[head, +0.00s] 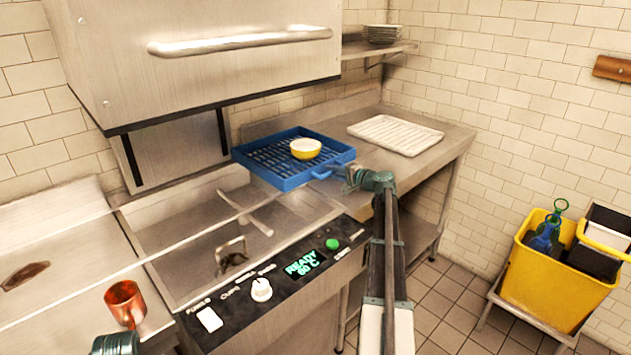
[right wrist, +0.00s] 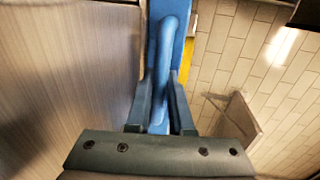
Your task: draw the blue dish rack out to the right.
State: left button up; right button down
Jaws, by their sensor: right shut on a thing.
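The blue dish rack (head: 262,172) sits at the dishwasher's right side, under the raised hood, partly over the opening and partly over the right-hand counter. A yellow bowl with a pale inside (head: 305,148) stands in it. My right gripper (head: 347,178) is at the rack's front right corner, shut on its blue handle. In the right wrist view the handle (right wrist: 166,60) runs between the two fingers of the gripper (right wrist: 160,118). Only a teal part of my left arm shows at the bottom left of the head view; its fingers are not visible.
A white ribbed tray (head: 396,134) lies on the steel counter (head: 440,158) to the right, behind the rack's line. A copper mug (head: 125,303) stands at the left. A control panel (head: 290,268) runs along the front.

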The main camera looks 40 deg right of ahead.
send_near(347, 159)
jog(key=x, duration=0.5)
jog(key=shift+w, duration=0.25)
jog(key=shift+r, duration=0.1)
jog(key=c, duration=0.8)
grip_release()
jog(key=shift+d, duration=0.15)
jog(key=shift+c, duration=0.2)
jog(key=shift+s, duration=0.4)
jog(key=p+v, duration=0.2)
jog(key=v, duration=1.1)
jog(key=shift+p, duration=0.4)
